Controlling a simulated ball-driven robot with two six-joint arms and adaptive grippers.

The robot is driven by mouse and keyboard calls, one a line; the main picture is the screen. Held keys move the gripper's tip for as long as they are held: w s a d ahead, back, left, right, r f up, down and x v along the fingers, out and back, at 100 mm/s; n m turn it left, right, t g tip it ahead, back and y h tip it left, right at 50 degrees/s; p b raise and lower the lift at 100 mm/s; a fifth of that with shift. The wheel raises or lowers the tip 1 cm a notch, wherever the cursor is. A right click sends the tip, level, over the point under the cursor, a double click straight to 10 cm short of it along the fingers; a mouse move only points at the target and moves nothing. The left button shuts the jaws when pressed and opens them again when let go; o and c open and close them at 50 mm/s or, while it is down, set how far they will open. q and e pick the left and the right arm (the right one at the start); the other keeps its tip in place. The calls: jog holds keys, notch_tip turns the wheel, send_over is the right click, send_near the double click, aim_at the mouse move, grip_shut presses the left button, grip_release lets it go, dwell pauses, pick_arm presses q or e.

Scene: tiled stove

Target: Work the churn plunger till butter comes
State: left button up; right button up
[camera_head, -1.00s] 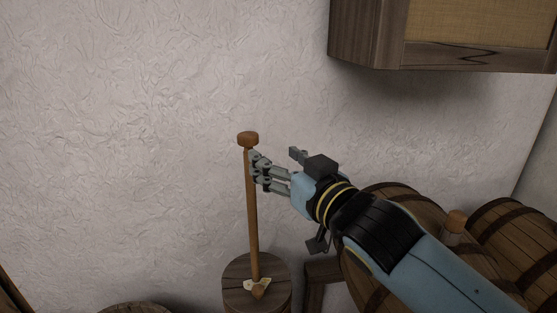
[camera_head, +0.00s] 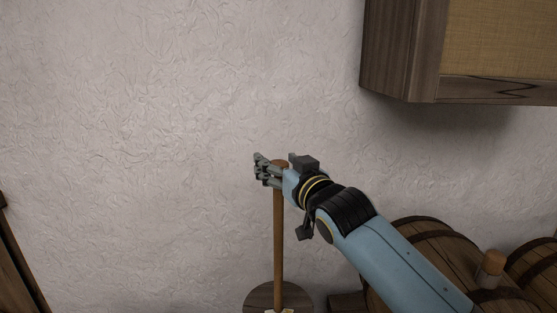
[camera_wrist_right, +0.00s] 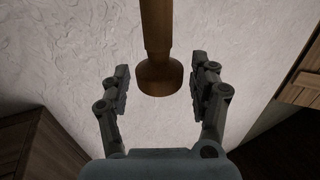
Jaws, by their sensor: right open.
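The churn plunger (camera_head: 278,240) is a tall wooden rod with a round knob on top, standing upright out of the churn. The churn's wooden lid (camera_head: 262,297) shows at the bottom edge of the head view; the churn's body is out of frame. My right gripper (camera_head: 268,168) is at the height of the knob, partly covering it. In the right wrist view the plunger's knob (camera_wrist_right: 159,78) lies between the two spread fingers of the gripper (camera_wrist_right: 160,88), with a gap on each side. The right gripper is open. My left gripper is not in view.
Wooden barrels (camera_head: 425,255) lie at the lower right, beneath my right arm; one has a bung (camera_head: 491,265). A wall cabinet (camera_head: 455,50) hangs at the upper right. The rough white wall (camera_head: 150,120) is behind the plunger. The space left of the plunger is clear.

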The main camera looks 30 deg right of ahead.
jog(key=shift+w, duration=0.1)
grip_shut()
dwell(0.4)
jog(key=shift+f, duration=0.1)
